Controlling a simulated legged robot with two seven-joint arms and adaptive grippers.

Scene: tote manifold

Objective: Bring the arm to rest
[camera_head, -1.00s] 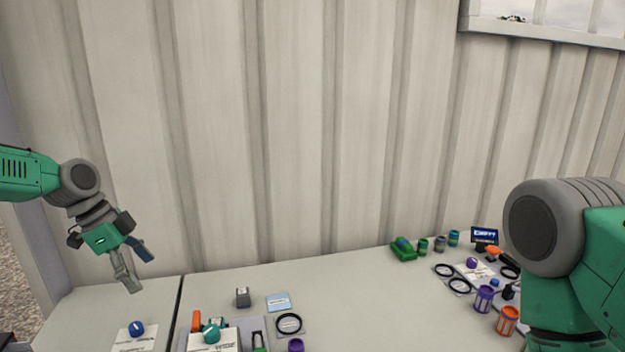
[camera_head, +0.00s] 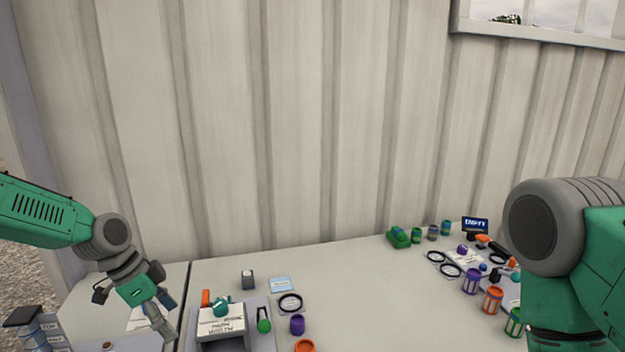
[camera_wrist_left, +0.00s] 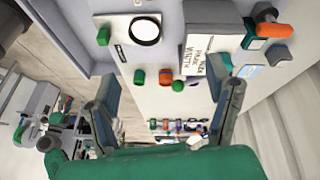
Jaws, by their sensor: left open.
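My left gripper (camera_head: 163,316) is at the lower left in the head view, above the left part of the table (camera_head: 350,290). The left wrist view shows its two fingers spread wide apart (camera_wrist_left: 165,95) with nothing between them. My right arm stands at the right edge of the head view, and its gripper is outside the picture. A white box with printed text (camera_head: 221,322) is on the table to the right of my left gripper, apart from it. It also shows in the left wrist view (camera_wrist_left: 198,55).
Near the box are a black ring (camera_head: 290,303), a purple cup (camera_head: 297,324), an orange cup (camera_head: 305,345) and a grey block (camera_head: 248,280). Several cups and rings crowd the table's right side around a small dark sign (camera_head: 474,225). The table's middle is clear. A ribbed wall (camera_head: 300,120) stands behind.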

